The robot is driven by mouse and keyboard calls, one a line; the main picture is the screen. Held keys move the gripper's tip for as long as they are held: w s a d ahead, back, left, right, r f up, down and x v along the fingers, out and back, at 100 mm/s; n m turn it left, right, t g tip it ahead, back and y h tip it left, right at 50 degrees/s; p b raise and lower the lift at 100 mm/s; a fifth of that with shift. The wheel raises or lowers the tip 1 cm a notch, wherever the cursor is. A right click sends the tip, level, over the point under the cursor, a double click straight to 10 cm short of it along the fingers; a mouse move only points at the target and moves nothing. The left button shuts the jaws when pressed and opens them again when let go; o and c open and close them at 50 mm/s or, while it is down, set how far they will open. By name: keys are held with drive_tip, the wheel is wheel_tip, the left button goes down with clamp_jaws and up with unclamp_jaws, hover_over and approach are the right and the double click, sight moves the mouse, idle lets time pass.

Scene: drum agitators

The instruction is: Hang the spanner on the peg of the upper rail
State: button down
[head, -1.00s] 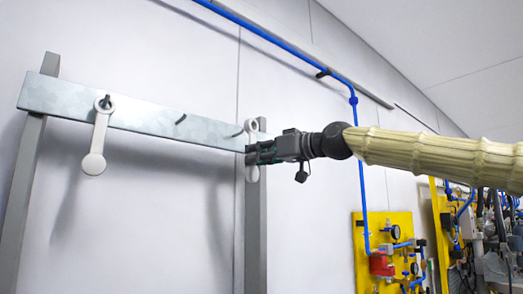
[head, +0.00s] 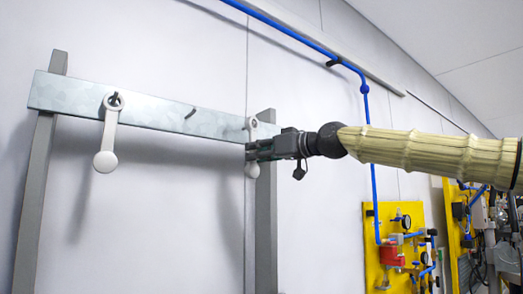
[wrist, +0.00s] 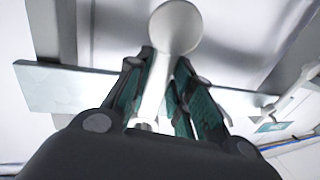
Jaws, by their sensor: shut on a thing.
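A pale spanner (head: 252,171) is held upright by my gripper (head: 254,151), its ring end up and its round end down. In the wrist view my gripper (wrist: 165,62) is shut with its fingers on either side of the white shaft of the spanner (wrist: 153,92). The ring is in front of the right part of the metal rail (head: 155,111), close to a dark peg (head: 243,127). I cannot tell whether the ring is around this peg. A bare peg (head: 190,113) stands at the rail's middle.
Another white spanner (head: 108,135) hangs on the rail's left peg. Grey posts (head: 38,190) carry the rail before a pale wall. A blue pipe (head: 373,190) and a yellow panel (head: 382,220) are to the right.

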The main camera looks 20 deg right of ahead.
drive_tip(key=shift+w+a+f, duration=0.2)
drive_tip(key=shift+w, duration=0.3)
drive_tip(key=shift+w+a+f, duration=0.15)
drive_tip(key=shift+w, duration=0.3)
idle(0.3)
drive_tip(key=c, duration=1.2)
unclamp_jaws()
drive_tip(key=shift+o, duration=0.2)
drive_tip(key=shift+s, duration=0.1)
drive_tip(key=v, duration=1.2)
